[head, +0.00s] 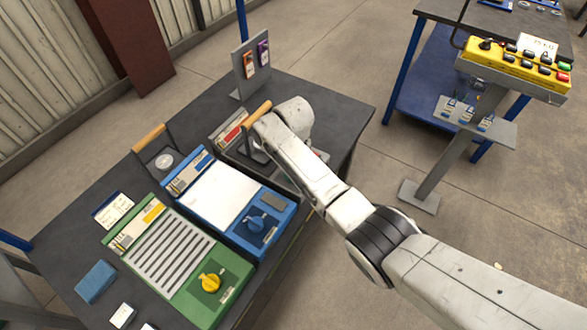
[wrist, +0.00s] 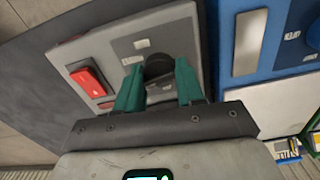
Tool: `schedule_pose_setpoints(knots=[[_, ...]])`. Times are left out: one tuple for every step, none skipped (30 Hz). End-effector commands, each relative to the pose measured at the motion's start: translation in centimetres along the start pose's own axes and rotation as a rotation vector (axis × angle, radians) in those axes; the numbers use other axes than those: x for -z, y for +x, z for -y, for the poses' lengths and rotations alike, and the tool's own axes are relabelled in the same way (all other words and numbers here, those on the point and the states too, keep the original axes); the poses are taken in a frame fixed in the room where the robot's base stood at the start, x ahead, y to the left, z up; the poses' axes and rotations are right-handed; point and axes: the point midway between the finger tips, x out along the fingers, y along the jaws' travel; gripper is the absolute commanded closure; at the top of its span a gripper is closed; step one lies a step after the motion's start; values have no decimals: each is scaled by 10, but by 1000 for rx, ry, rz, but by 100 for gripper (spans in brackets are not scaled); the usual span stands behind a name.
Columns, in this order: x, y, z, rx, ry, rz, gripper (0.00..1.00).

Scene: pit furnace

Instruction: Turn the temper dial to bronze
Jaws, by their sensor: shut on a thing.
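A grey control box fills the middle of the wrist view (wrist: 205,30), with a round black dial (wrist: 157,66) on its face. My gripper (wrist: 158,75) has its green fingers closed on the two sides of this dial. Small pale labels sit around the dial, too small to read, so I cannot tell its setting or which label is bronze. In the head view, my arm covers most of this box and hides the dial and fingers; its red-labelled end (head: 232,128) shows.
A red switch (wrist: 90,82) sits beside the dial. A blue box with a blue knob (head: 255,223) and a green box with a yellow knob (head: 210,282) stand on the same dark table. A wooden-handled piece (head: 150,138) stands at the table's back edge. A yellow control panel (head: 515,68) is far right.

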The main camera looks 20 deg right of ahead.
Motion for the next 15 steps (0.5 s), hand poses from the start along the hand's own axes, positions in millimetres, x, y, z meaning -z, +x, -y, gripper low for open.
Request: schedule_pose_setpoints(knots=[[1, -1, 0, -1, -1, -2, 93], [1, -1, 0, -1, -1, -2, 93], [1, -1, 0, -1, -1, -2, 93], [1, -1, 0, -1, -1, -2, 93], [1, -1, 0, -1, -2, -2, 61], [1, -1, 0, -1, -2, -2, 57], [1, -1, 0, -1, -2, -2, 55], [1, -1, 0, -1, -2, -2, 52], [1, -1, 0, -1, -2, -2, 48], [1, -1, 0, -1, -2, -2, 45], [1, -1, 0, -1, -2, -2, 42], [1, -1, 0, -1, -2, -1, 38], [0, -1, 0, -1, -2, -1, 37], [0, 0, 0, -1, -2, -1, 37], [0, 0, 0, -1, -2, -1, 37]])
